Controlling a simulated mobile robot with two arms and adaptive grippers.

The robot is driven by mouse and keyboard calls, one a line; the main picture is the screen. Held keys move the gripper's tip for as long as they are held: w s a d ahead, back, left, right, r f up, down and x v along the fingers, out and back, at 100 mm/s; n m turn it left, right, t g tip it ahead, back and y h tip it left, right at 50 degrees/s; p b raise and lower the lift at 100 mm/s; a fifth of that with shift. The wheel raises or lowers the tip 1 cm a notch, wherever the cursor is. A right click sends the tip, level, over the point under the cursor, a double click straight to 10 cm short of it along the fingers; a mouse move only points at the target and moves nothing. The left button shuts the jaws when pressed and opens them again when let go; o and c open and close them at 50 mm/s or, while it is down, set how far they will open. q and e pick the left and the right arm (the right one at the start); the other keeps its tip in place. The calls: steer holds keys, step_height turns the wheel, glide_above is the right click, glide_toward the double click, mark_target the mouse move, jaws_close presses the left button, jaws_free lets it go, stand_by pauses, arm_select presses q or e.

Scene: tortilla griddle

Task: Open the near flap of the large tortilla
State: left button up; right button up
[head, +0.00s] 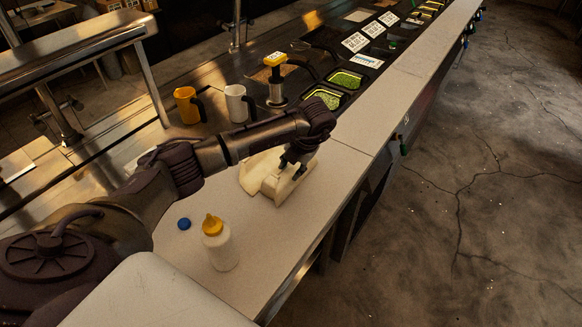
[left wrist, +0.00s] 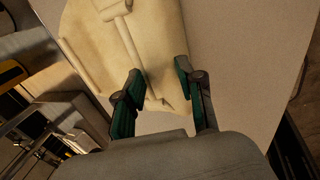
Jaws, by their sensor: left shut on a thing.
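The large tortilla (head: 252,176) lies pale and folded on the light counter in the head view. In the left wrist view the tortilla (left wrist: 98,52) fills the upper middle, with raised folds along its surface. My left gripper (head: 293,166) reaches down onto the tortilla's near right side. In the left wrist view the left gripper (left wrist: 158,68) has its green-padded fingers on either side of the tortilla's edge, shut on the near flap, with a gap showing between them. The exact contact is partly hidden by the fingers. My right gripper is in neither view.
A squeeze bottle (head: 220,248) with a yellow cap and a blue cap (head: 184,224) stand nearer on the counter (head: 290,228). The counter's right edge drops to the floor.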

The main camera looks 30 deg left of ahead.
arm_select(q)
steer(key=shift+d+f+y+b, duration=0.1)
steer(key=shift+d+y+b, duration=0.55)
steer(key=shift+y+b, duration=0.3)
steer(key=shift+d+y+b, duration=0.6)
steer(key=shift+y+b, duration=0.25)
steer(key=shift+y, duration=0.2)
steer(key=shift+d+y, duration=0.35)
steer(key=shift+y, duration=0.35)
steer(key=shift+d+t+y, duration=0.3)
steer(key=shift+d+y, duration=0.15)
steer(key=shift+y, duration=0.25)
steer(key=o, duration=1.1)
steer(key=shift+s+f, duration=0.1)
steer(key=shift+d, duration=0.15)
steer(key=w+v, duration=0.1)
steer(key=v, duration=1)
steer(key=shift+s+d, duration=0.35)
steer(key=shift+s, duration=0.1)
